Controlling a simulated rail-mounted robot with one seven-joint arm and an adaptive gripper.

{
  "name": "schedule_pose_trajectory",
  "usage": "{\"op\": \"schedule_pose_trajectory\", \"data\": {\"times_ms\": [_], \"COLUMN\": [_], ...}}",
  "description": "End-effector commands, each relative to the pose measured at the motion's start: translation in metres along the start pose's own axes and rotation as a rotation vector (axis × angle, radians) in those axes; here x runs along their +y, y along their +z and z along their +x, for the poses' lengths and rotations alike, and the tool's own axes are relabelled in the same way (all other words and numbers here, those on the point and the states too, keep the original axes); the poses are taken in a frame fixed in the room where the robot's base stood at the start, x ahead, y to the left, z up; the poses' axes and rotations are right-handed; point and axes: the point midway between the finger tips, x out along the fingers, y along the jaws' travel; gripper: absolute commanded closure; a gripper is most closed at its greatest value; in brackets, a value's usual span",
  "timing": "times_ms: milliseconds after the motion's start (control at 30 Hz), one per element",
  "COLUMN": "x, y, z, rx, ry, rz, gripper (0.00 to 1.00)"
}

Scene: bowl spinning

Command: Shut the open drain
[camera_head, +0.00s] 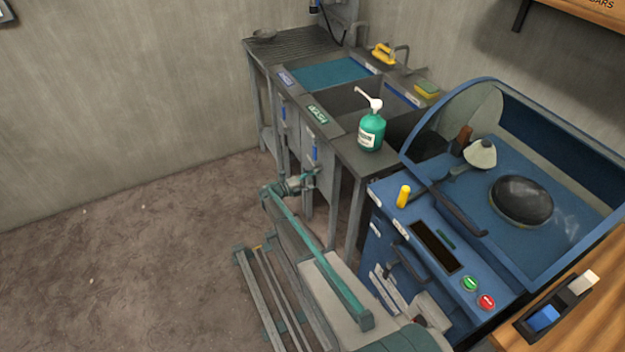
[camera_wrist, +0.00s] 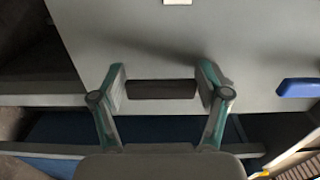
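The grey sink unit (camera_head: 350,150) has a far basin of blue water (camera_head: 330,74) and a nearer basin (camera_head: 350,100) that looks empty. Two blue handles show on its front, a far one (camera_head: 283,112) and a near one (camera_head: 315,151). Both look upright; I cannot tell which drain is open. My gripper (camera_head: 312,176) is low by the sink front, close below the near handle. In the wrist view my gripper (camera_wrist: 161,80) is open and empty before a grey panel (camera_wrist: 240,35), with a blue handle (camera_wrist: 298,88) apart to its right.
A green soap bottle (camera_head: 372,132) stands on the sink's near corner. A yellow brush (camera_head: 383,53) and a sponge (camera_head: 426,89) lie along the back. A blue machine (camera_head: 440,230) stands close at the right. The floor at left (camera_head: 120,240) is clear.

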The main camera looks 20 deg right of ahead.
Motion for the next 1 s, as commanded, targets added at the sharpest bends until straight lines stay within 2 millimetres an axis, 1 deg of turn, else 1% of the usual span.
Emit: {"op": "schedule_pose_trajectory", "data": {"times_ms": [33, 100, 433, 567, 667, 733, 1000], "x": [0.000, 0.000, -0.001, -0.001, -0.001, -0.001, -0.001], "y": [0.000, 0.000, 0.001, 0.001, 0.001, 0.001, 0.001], "z": [0.000, 0.000, -0.001, -0.008, -0.020, -0.032, -0.084], "rx": [0.000, 0.000, -0.001, -0.003, -0.003, -0.003, -0.003], "ry": [0.000, 0.000, 0.000, 0.000, -0.001, -0.001, -0.001], "rz": [0.001, 0.002, 0.005, 0.005, 0.005, 0.005, 0.004], "gripper": [0.13, 0.03, 0.03, 0.03, 0.03, 0.03, 0.03]}}
